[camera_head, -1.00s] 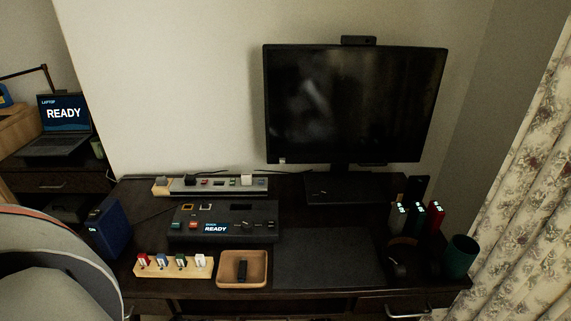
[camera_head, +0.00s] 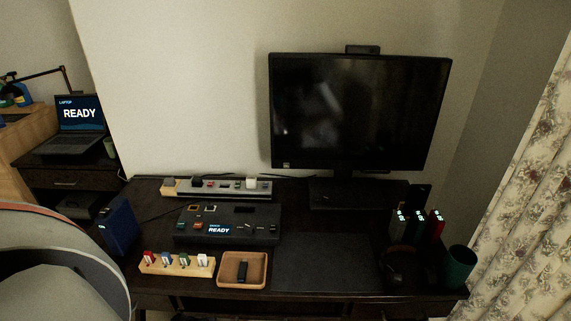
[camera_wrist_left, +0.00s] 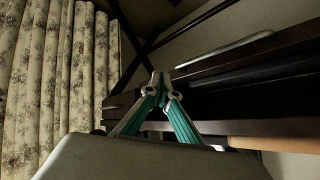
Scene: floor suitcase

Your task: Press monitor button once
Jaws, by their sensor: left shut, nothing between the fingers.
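The monitor (camera_head: 360,112) stands at the back of the dark desk, its screen black and facing me. A small dark box sits on its top edge. I cannot make out a button on the monitor; a small light label shows at its lower left corner. My left gripper (camera_wrist_left: 157,80) shows in the left wrist view, its teal fingers together and empty. It is low beside the desk's dark edge, with nothing touching the fingertips that I can see. Neither gripper shows in the head view.
On the desk stand a control box (camera_head: 228,224) reading READY, a power strip (camera_head: 217,188), a wooden tray (camera_head: 262,283), a wooden block with several plugs (camera_head: 176,264) and a green cup (camera_head: 459,267). A chair (camera_head: 60,265) is at left; a curtain (camera_head: 525,200) hangs at right.

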